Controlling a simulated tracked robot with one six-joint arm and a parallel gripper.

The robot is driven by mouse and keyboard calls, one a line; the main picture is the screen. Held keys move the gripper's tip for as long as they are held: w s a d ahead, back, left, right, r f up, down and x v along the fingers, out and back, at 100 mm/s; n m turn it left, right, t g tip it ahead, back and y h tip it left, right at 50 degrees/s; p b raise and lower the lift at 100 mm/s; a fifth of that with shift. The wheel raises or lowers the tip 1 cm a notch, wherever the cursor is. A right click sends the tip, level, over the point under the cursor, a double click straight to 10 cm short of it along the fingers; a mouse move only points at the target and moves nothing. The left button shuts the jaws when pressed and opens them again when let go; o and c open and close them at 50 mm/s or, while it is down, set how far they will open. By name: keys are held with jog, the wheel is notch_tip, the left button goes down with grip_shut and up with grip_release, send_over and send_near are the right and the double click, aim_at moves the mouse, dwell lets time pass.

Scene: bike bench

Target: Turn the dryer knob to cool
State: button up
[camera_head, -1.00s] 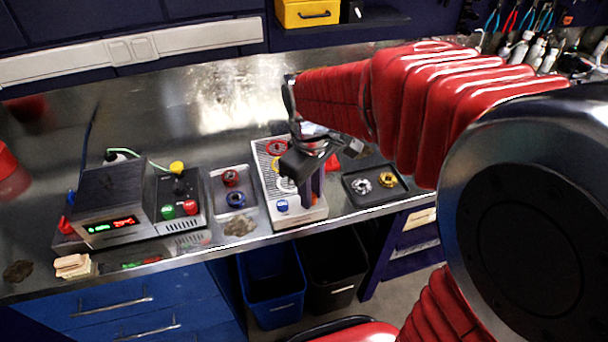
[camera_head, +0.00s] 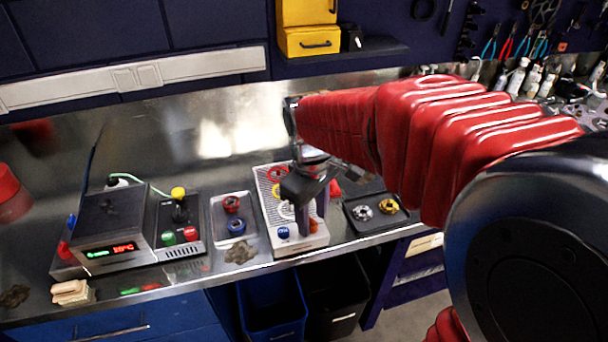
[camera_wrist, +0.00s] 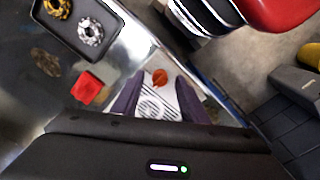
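A pale dryer panel (camera_head: 268,207) with a slotted top and coloured rings lies near the bench's front edge. An orange knob (camera_head: 313,225) sits at its front right corner, beside a blue button (camera_head: 283,232). My gripper (camera_head: 310,205) hangs over the panel's front right. In the wrist view its two dark purple fingers (camera_wrist: 160,80) are spread, with the knob between their tips in the picture; no contact can be made out.
A black tray (camera_head: 350,228) with a silver and a gold part stands right of the panel. A red block (camera_wrist: 88,88) is near it. A metal tray (camera_head: 216,236) and a control box with display (camera_head: 112,252) stand left. Open bins are below the front edge.

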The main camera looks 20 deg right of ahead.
notch_tip(320, 180, up, 13)
jog(key=shift+s+a+f, duration=0.2)
jog(key=shift+a, duration=0.05)
jog(key=shift+w, duration=0.1)
dwell(0.4)
jog(key=m+t, duration=0.2)
jog(key=m, duration=0.2)
send_near(311, 226)
jog(key=r, duration=0.2)
jog(key=s+f+m+t, duration=0.2)
jog(key=s+t, duration=0.1)
jog(key=s, duration=0.6)
jog(key=shift+d+m+y, duration=0.3)
jog(key=shift+d+m, duration=0.1)
dwell(0.6)
